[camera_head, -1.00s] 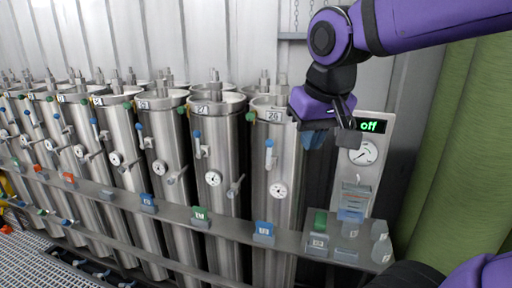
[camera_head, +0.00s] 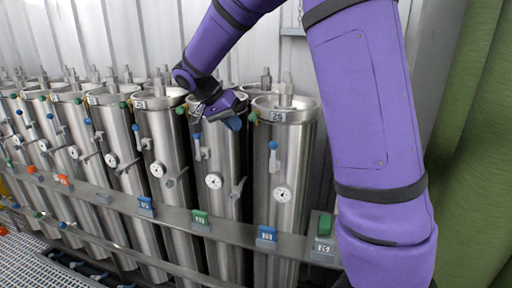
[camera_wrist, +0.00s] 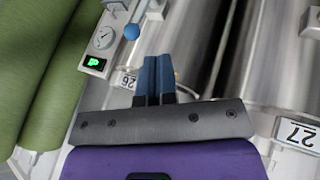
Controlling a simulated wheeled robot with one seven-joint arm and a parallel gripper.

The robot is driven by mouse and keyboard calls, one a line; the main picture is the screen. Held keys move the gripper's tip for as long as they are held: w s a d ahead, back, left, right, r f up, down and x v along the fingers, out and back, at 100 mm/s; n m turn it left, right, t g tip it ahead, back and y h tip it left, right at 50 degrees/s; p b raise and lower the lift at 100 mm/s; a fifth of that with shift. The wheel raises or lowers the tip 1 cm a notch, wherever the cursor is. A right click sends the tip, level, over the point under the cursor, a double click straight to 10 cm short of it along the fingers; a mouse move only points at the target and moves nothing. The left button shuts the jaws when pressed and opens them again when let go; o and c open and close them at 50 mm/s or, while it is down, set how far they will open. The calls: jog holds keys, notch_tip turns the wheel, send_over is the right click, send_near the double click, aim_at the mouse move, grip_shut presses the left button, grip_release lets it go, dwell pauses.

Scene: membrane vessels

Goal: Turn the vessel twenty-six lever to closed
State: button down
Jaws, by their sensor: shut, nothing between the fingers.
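Vessel twenty-six (camera_head: 285,160) is the rightmost steel cylinder in the head view, with a "26" label (camera_head: 277,116) near its top. Its lever (camera_head: 273,158) has a blue knob and stands roughly upright on the vessel's front, above a round gauge. My gripper (camera_head: 234,123) is shut and empty, by the top of the neighbouring vessel, left of the lever and higher. In the wrist view my two blue fingers (camera_wrist: 153,75) are together beside the partly covered 26 label (camera_wrist: 128,82). A blue knob (camera_wrist: 132,32) shows beyond them, apart from the fingertips.
More steel vessels stand in a row to the left, with similar levers and gauges. A grey rail (camera_head: 180,216) with coloured blocks runs in front. The wrist view shows a "27" label (camera_wrist: 299,133) and a green-lit display (camera_wrist: 95,63). A green curtain (camera_head: 478,150) hangs at right.

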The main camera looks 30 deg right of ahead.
aim_at(273, 157)
jog(key=s+d+r+x, duration=0.1)
jog(key=x, duration=1.1)
jog(key=shift+s+d, duration=0.2)
jog(key=shift+r, duration=0.1)
